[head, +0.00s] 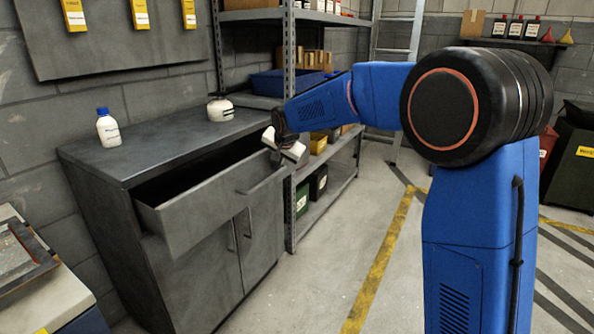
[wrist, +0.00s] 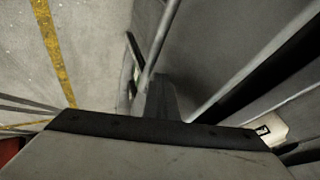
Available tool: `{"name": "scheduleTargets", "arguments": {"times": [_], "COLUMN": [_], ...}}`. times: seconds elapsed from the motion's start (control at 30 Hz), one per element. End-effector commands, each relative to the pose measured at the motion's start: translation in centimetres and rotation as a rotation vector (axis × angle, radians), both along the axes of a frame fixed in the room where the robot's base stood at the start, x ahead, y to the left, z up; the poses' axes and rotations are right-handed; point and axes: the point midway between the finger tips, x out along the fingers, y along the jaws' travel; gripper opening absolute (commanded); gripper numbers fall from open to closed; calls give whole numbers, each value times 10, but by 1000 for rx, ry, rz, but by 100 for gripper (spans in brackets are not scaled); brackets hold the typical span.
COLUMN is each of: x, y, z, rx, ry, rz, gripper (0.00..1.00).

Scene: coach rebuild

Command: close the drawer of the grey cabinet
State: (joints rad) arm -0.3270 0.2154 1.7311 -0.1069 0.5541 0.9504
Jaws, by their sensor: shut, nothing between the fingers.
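The grey cabinet (head: 190,270) stands against the wall at the left in the head view. Its drawer (head: 212,205) is pulled partly out, with a dark gap showing behind its front. A bar handle (head: 264,180) runs along the drawer front, and a bar also shows in the wrist view (wrist: 163,38). My gripper (head: 292,152) is shut and empty. It appears near the right end of the drawer front. Whether it touches the drawer or handle I cannot tell.
A white bottle with a blue cap (head: 108,128) and a round pale container (head: 220,109) stand on the cabinet top. A metal shelf rack (head: 290,130) with bins stands right of the cabinet. The floor in front (head: 320,285) is clear.

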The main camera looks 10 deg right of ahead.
Motion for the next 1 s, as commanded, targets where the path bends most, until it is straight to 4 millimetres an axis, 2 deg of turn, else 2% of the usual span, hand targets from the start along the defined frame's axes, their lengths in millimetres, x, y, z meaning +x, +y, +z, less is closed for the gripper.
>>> {"name": "scheduleTargets", "arguments": {"times": [0.03,0.2,0.5,0.7,1.0], "x": [10,38,75,88,94], "y": [14,49,97,113,120], "z": [-1,-1,0,0,0], "rx": [-1,0,0,-1,2], "ry": [0,0,-1,0,-2], "rz": [3,2,1,1,1], "gripper": [0,0,0,0,0]}}
